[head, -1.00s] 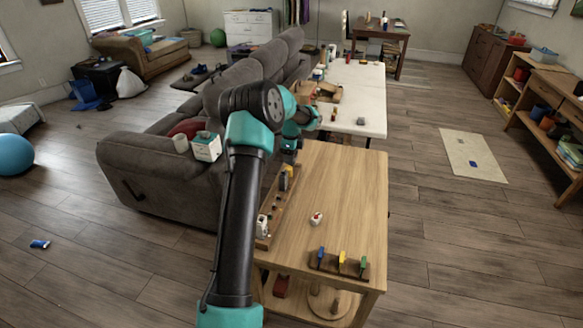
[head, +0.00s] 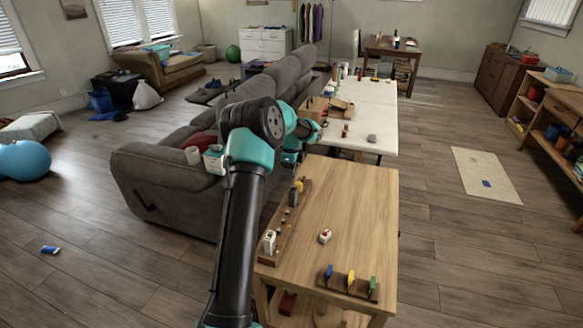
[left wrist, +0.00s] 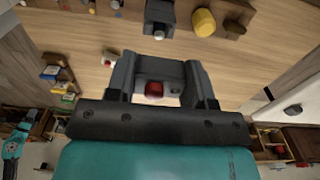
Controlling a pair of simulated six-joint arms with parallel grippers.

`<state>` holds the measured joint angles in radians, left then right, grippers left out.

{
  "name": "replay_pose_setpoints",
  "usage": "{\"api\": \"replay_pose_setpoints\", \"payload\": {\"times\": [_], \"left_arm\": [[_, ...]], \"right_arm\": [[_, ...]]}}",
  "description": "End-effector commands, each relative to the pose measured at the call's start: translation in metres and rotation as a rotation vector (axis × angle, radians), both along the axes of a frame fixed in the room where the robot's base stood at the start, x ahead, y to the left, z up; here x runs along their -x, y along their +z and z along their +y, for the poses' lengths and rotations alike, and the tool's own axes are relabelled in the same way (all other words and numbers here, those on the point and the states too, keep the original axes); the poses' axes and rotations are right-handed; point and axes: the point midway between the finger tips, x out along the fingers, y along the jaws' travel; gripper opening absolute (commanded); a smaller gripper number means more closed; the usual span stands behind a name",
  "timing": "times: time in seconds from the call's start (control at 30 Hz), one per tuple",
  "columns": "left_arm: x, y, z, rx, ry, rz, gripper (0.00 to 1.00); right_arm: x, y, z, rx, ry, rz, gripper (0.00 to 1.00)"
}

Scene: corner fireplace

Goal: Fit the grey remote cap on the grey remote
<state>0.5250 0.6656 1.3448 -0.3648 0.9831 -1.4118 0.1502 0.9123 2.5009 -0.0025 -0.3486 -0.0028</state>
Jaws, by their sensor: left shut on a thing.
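My left gripper shows in the left wrist view (left wrist: 158,88) with its two dark fingers around a small piece with grey, white and red parts (left wrist: 154,90). I cannot tell for sure whether this is the grey remote cap. In the head view my left arm reaches over the far left of the wooden table, and its fingertips are hidden. A grey upright block (head: 294,198) stands on a brown rack (head: 284,226) there; a grey block also shows at the top of the wrist view (left wrist: 159,17). I cannot make out the grey remote for certain. My right gripper is out of view.
A small white and red piece (head: 324,236) lies mid-table. A white block (head: 269,242) stands at the rack's near end, with a yellow piece (head: 298,185) at its far end. A holder (head: 348,286) with blue, yellow and green pieces is in front. The table's right side is clear.

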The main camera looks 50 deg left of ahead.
Motion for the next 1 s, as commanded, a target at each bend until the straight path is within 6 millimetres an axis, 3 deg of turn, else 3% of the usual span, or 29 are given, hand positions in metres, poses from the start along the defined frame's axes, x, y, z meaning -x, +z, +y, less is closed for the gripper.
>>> {"api": "replay_pose_setpoints", "payload": {"times": [0.6,1.0], "left_arm": [[0.0,-0.045,0.0,0.0,0.001,-0.001,0.29],[0.0,-0.049,0.0,0.0,0.0,-0.001,0.29]], "right_arm": [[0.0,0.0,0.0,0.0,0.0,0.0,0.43],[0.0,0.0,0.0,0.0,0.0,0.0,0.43]]}}
